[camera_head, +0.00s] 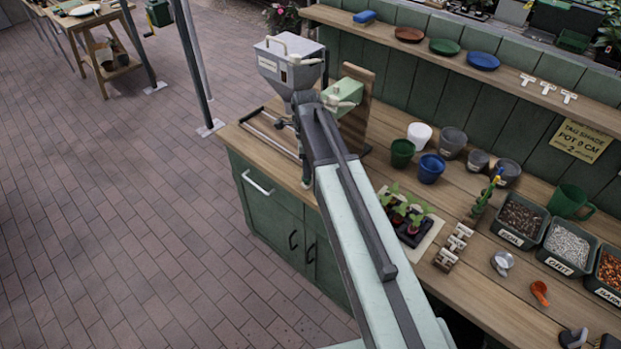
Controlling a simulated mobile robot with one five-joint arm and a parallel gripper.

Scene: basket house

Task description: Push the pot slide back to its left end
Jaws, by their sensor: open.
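The pot slide's two dark rails (268,132) run along the left end of the wooden bench, below a grey hopper (288,66) with a pale label. My arm reaches up from the bottom and covers the rails' right part. My gripper (306,176) shows only partly, pointing down at the left of my arm near the bench's front edge. It is open. I cannot tell whether it touches the slide. I see no pot on the bare part of the rails; the slide's carriage is hidden or too small to make out.
A pale green box (343,98) and a wooden board (356,118) stand right of the hopper. Several pots, including a blue pot (431,168), and a seedling tray (408,217) lie right of my arm. The brick floor (130,210) at left is clear.

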